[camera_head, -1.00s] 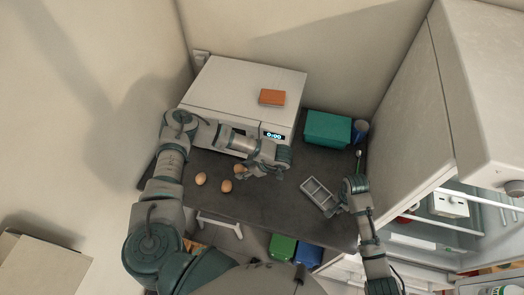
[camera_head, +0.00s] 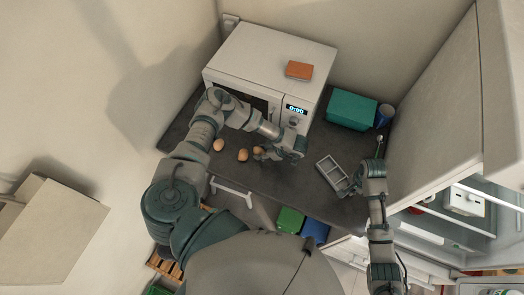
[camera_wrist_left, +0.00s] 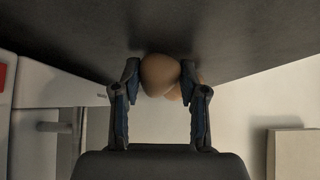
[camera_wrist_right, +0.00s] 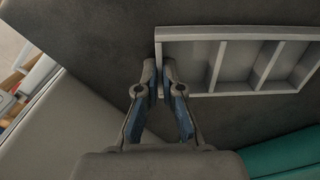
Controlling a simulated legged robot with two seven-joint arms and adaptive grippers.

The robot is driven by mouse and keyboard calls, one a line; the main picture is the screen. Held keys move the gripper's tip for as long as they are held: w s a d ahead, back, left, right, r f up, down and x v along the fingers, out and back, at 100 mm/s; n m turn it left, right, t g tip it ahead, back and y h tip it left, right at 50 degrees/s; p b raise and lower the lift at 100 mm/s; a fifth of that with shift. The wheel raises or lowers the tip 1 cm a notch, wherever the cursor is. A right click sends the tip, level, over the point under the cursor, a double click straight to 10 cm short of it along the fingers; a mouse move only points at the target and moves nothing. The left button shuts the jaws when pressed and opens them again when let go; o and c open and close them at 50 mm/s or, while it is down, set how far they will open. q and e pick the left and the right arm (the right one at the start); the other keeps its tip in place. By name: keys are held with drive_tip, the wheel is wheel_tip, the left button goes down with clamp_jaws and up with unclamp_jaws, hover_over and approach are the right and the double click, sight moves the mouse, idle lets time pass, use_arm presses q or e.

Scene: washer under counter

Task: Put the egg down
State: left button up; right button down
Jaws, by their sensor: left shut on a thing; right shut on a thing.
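A brown egg (camera_head: 258,153) is between the fingertips of my left gripper (camera_head: 264,154), which is shut on it at the dark counter. In the left wrist view this egg (camera_wrist_left: 160,73) fills the gap between the fingers (camera_wrist_left: 163,78); whether it touches the counter is unclear. A second egg (camera_head: 243,155) lies just left of it, and a third egg (camera_head: 218,145) lies further left. My right gripper (camera_head: 352,187) is at the near edge of a grey compartment tray (camera_head: 322,164). The right wrist view shows the fingers (camera_wrist_right: 160,75) shut on the tray's corner wall (camera_wrist_right: 203,33).
The dark counter (camera_head: 285,187) is bare between the eggs and the tray. A white microwave (camera_head: 265,55) with an orange block (camera_head: 299,70) on top stands behind. A teal box (camera_head: 352,110) and blue cup (camera_head: 384,116) stand at the back right, beside the open fridge (camera_head: 440,100).

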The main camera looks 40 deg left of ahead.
use_arm(q)
drive_tip(key=o, duration=1.3)
drive_tip(key=shift+f, duration=0.15)
drive_tip(key=shift+c, duration=0.2)
drive_tip(key=shift+o, duration=0.5)
drive_tip(key=v, duration=1.2)
drive_tip(key=shift+s+a, duration=0.15)
drive_tip(key=shift+a, duration=0.05)
drive_tip(key=h, duration=0.5)
approach(262, 149)
drive_tip(key=shift+t, duration=0.5)
drive_tip(key=x, duration=0.5)
drive_tip(key=shift+s, duration=0.3)
drive_tip(key=shift+f, duration=0.65)
drive_tip(key=f, duration=0.1)
drive_tip(key=s+a+f, duration=0.1)
drive_tip(key=f, duration=0.2)
drive_tip(key=shift+s+a+f, duration=0.1)
drive_tip(key=shift+s+a, duration=0.05)
drive_tip(key=shift+a, duration=0.25)
drive_tip(key=shift+a+f, duration=0.2)
drive_tip(key=shift+f, duration=0.1)
